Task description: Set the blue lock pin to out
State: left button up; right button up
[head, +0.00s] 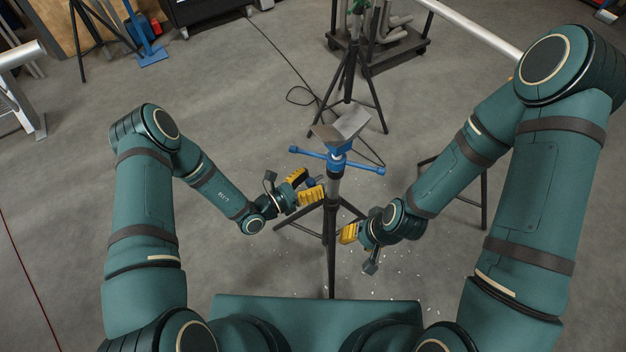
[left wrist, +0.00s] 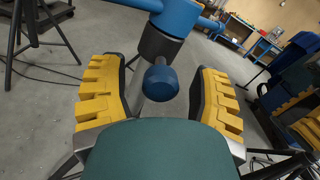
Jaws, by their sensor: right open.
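The blue lock pin (left wrist: 161,82) shows its round knob in the left wrist view, just below the dark collar of the stand. I cannot tell whether it is in or out. In the head view I cannot make it out beside my left gripper. The pipe stand (head: 331,222) is upright, with a blue crossbar (head: 363,167) and a grey V-shaped head (head: 343,126). My left gripper (head: 304,187) is open, left of the post; its yellow fingers (left wrist: 160,98) stand on either side of the knob with visible gaps. My right gripper (head: 350,232) is open and empty, right of the post.
Black tripod legs spread around the post. Other tripod stands (head: 348,75) are behind, one under a long pale pipe (head: 470,27) at upper right. A cart (head: 385,52) with grey pipes stands at the back. A black cable lies on the floor.

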pick_arm(q)
jog(key=v, duration=1.2)
dwell(0.5)
jog(key=s+d+m+g+h, duration=0.1)
jog(key=s+d+m+g, duration=0.5)
jog(key=s+m+g, duration=0.15)
jog(key=s+a+f+m+g+y, duration=0.2)
jog(key=s+a+m+g+y, duration=0.2)
jog(key=s+m+g+y, duration=0.65)
jog(key=w+r+m+t+y, duration=0.1)
jog(key=w+r+m+t, duration=0.1)
jog(key=w+m+t, duration=0.6)
jog(key=shift+w+r+m+t, duration=0.25)
jog(key=shift+r+m+t, duration=0.1)
jog(key=shift+t, duration=0.15)
dwell(1.2)
